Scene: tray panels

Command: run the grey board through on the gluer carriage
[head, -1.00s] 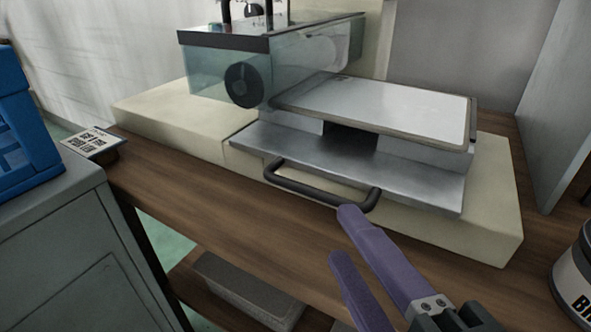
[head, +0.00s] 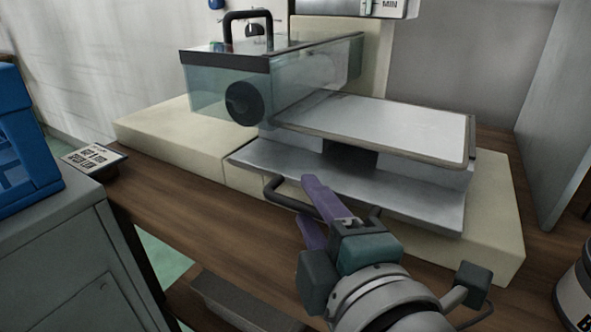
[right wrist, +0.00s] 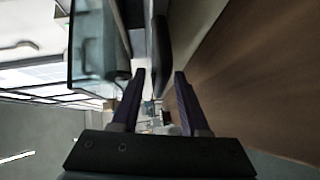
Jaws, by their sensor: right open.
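The pale grey board (head: 385,125) lies flat on top of the metal gluer carriage (head: 420,194), to the right of the clear hood (head: 225,88). A black bar handle (head: 276,193) sticks out from the carriage's front edge. My right gripper (head: 307,208) has purple fingers that are open at this handle, one on the far side and one on the near side in the head view. In the right wrist view, a dark bar, likely the handle (right wrist: 160,45), shows between and beyond the fingertips. Whether a finger touches it is unclear. My left gripper is out of view.
A black roller (head: 243,104) shows inside the hood. A grey panel (head: 562,120) and a labelled tin (head: 575,290) stand at right.

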